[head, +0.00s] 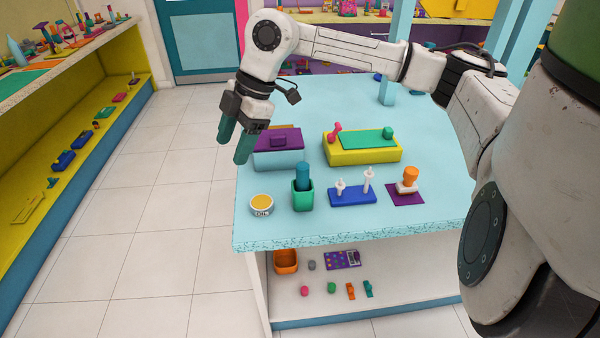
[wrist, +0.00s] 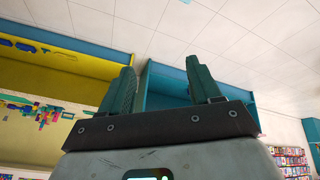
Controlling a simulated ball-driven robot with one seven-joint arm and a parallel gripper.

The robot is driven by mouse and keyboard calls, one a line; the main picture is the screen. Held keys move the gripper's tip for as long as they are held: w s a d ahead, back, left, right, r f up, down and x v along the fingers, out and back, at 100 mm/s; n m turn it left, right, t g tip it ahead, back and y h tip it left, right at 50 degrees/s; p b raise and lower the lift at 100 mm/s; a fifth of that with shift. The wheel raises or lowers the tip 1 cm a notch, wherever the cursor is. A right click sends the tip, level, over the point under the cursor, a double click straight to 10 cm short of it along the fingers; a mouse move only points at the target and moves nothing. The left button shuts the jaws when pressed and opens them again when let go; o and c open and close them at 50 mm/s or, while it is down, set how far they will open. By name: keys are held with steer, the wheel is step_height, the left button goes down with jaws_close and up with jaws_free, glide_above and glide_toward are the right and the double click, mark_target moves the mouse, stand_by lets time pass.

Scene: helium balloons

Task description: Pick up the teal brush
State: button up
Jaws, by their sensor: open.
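A small teal item (head: 368,289), which looks like the teal brush, lies on the low white shelf under the light blue counter. It is beside a similar orange item (head: 351,291), and its details are too small to be sure. My gripper (head: 233,146) is open and empty, with its fingers pointing down near the counter's left edge, well above and left of the teal item. In the wrist view my gripper (wrist: 160,72) shows two spread teal fingers with nothing between them. The teal item is not in the wrist view.
The counter (head: 345,222) carries a purple-lidded box (head: 280,160), a yellow box (head: 363,156), a green cup (head: 303,197), a round tin (head: 261,205) and a blue peg stand (head: 352,196). An orange bin (head: 286,262) stands on the low shelf. Tiled floor at left is clear.

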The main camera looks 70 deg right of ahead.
mark_target(304, 164)
steer(key=s+d+m+g+h, duration=0.1)
steer(key=s+d, duration=0.2)
steer(key=s+d+f+m+g, duration=0.1)
steer(key=s+d, duration=0.2)
steer(key=s, duration=0.1)
steer(key=s+d+f+m+g+h, duration=0.1)
steer(key=s+d, duration=0.2)
steer(key=shift+s+f+g+h, duration=0.2)
steer(key=shift+g+h, duration=0.1)
steer(key=shift+g, duration=0.1)
steer(key=shift+m, duration=0.4)
steer(key=f, duration=0.3)
steer(key=f+p, duration=0.1)
steer(key=f, duration=0.1)
steer(key=shift+s+d, duration=0.25)
steer(key=shift+s, duration=0.15)
steer(key=shift+s+a+f+p, duration=0.15)
steer(key=shift+f+p, duration=0.25)
steer(key=shift+f, duration=1.05)
steer(key=shift+s+a+f+p, duration=0.1)
steer(key=shift+f+p, duration=0.25)
steer(key=shift+f, duration=1.1)
steer(key=shift+c, duration=0.3)
steer(key=c, duration=1.1)
